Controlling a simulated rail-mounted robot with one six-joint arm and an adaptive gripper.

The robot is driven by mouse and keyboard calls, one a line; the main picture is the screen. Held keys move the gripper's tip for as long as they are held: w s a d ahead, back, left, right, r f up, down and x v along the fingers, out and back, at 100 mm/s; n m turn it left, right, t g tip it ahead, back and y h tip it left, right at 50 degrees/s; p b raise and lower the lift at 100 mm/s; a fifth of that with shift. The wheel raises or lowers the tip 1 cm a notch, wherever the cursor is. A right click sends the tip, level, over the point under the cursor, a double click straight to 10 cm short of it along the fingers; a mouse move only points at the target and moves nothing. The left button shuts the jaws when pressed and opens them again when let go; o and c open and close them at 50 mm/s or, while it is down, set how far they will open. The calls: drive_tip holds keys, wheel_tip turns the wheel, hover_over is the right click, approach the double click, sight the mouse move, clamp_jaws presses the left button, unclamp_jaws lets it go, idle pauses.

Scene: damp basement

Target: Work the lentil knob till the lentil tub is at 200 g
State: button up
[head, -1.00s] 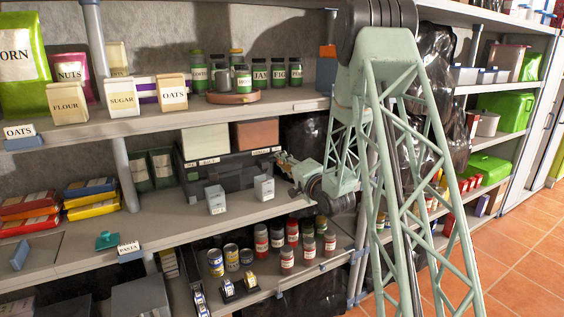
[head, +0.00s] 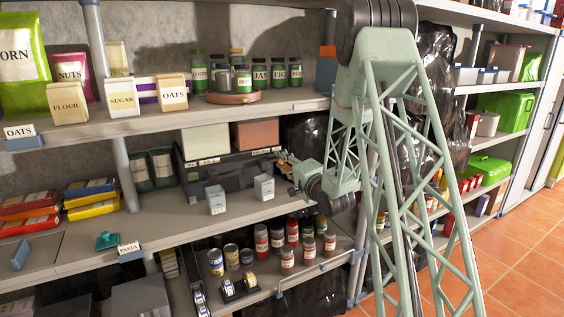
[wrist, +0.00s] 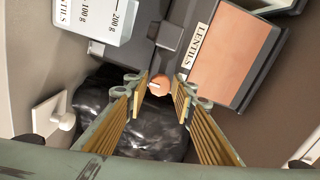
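In the wrist view my gripper (wrist: 160,82) is open, its ribbed fingers on either side of a small round orange knob (wrist: 159,86). Gaps show between the knob and both fingers. The orange lentil bin (wrist: 238,58) carries a LENTILS label beside it. The pale lentil tub (wrist: 95,16) shows LENTILS and marks for 100 g and 200 g; no fill level can be made out. In the head view my gripper (head: 284,160) is at the right end of the dark dispenser, under the orange bin (head: 255,134). The right grey tub (head: 264,188) stands on the shelf in front.
A second grey tub (head: 216,199) stands to the left, below the white bin (head: 205,142). Black plastic sheeting (wrist: 125,110) lies behind the knob in the wrist view. A white wall switch (wrist: 58,118) shows at left. Jars and cans (head: 262,240) fill the lower shelf.

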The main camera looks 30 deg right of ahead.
drive_tip(key=s, duration=1.2)
idle(0.3)
idle(0.6)
drive_tip(key=s+a+r+n+g+h, duration=0.2)
drive_tip(key=s+a+r+n+g, duration=0.5)
drive_tip(key=s+a, duration=0.25)
drive_tip(key=s+a+r+n+g, duration=0.1)
drive_tip(key=s+a, duration=0.4)
drive_tip(key=s, duration=0.9)
drive_tip(key=s+a+r+n+g+y, duration=0.1)
drive_tip(key=s+a, duration=0.5)
drive_tip(key=s, duration=0.9)
drive_tip(key=s+a+r+n+g, duration=0.2)
drive_tip(key=s+a+n+g, duration=0.3)
drive_tip(key=s, duration=0.9)
drive_tip(key=shift+s+a+r+n+y, duration=0.2)
drive_tip(key=shift+s+a+n+y, duration=0.1)
drive_tip(key=shift+a+n, duration=0.4)
